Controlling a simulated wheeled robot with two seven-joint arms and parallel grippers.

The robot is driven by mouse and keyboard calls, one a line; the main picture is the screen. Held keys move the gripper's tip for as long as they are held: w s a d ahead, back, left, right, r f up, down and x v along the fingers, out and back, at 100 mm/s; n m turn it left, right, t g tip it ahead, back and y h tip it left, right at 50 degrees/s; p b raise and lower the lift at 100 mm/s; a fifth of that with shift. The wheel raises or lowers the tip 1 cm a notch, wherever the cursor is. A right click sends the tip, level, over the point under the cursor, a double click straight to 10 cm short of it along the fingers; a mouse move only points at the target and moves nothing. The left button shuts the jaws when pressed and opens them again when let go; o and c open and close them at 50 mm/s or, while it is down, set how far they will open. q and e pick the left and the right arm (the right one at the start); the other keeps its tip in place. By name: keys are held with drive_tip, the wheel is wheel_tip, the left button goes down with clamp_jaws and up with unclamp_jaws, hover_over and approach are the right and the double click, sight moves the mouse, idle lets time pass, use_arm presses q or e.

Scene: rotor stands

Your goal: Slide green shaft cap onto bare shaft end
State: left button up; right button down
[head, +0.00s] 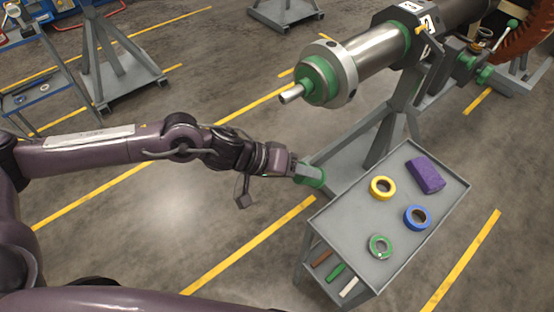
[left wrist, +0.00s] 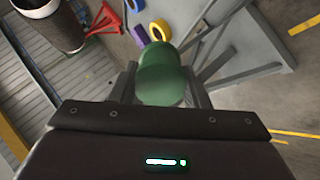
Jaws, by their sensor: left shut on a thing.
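The green shaft cap (head: 311,176) is held at the tip of my left gripper (head: 292,168), left of the tool cart. In the left wrist view the cap (left wrist: 161,72) sits between the two fingers of the left gripper (left wrist: 160,92), which are shut on it. The bare shaft end (head: 292,94) is a short silver stub that sticks out to the left from a green hub (head: 318,82) on the rotor. The held cap is below the shaft end and apart from it. My right gripper is not in view.
Open floor lies left of the shaft end.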

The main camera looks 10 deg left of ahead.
use_arm(q)
drive_tip(key=shift+w+d+r+n+t+h+p, duration=0.25)
drive_tip(key=shift+r+t+h+p, duration=0.15)
drive_tip(key=shift+r, duration=0.2)
drive_tip(key=shift+w+d+r+n+t+h+p, duration=0.15)
drive_tip(key=shift+r+n+t+h+p, duration=0.15)
drive_tip(key=shift+r+t, duration=0.25)
drive_tip(key=w+a+r+n+t+p, duration=0.1)
drive_tip(key=a+r+n+t, duration=0.15)
drive_tip(key=a, duration=0.25)
drive_tip(key=a+r+n+t+y+p, duration=0.1)
drive_tip(key=a+r+t, duration=0.15)
drive_tip(key=a, duration=0.25)
drive_tip(key=w+a+r+n+t+p, duration=0.1)
drive_tip(key=a+r+n+t+p, duration=0.1)
drive_tip(key=a+t, duration=0.25)
drive_tip(key=shift+g, duration=0.4)
drive_tip(key=b+x, duration=0.1)
drive_tip(key=x, duration=0.1)
drive_tip(key=b+x, duration=0.2)
drive_tip(key=shift+w+a+f, duration=0.1)
drive_tip(key=shift+w+f, duration=0.05)
drive_tip(key=shift+w, duration=0.25)
drive_tip(key=shift+p, duration=0.3)
drive_tip(key=shift+s, duration=0.1)
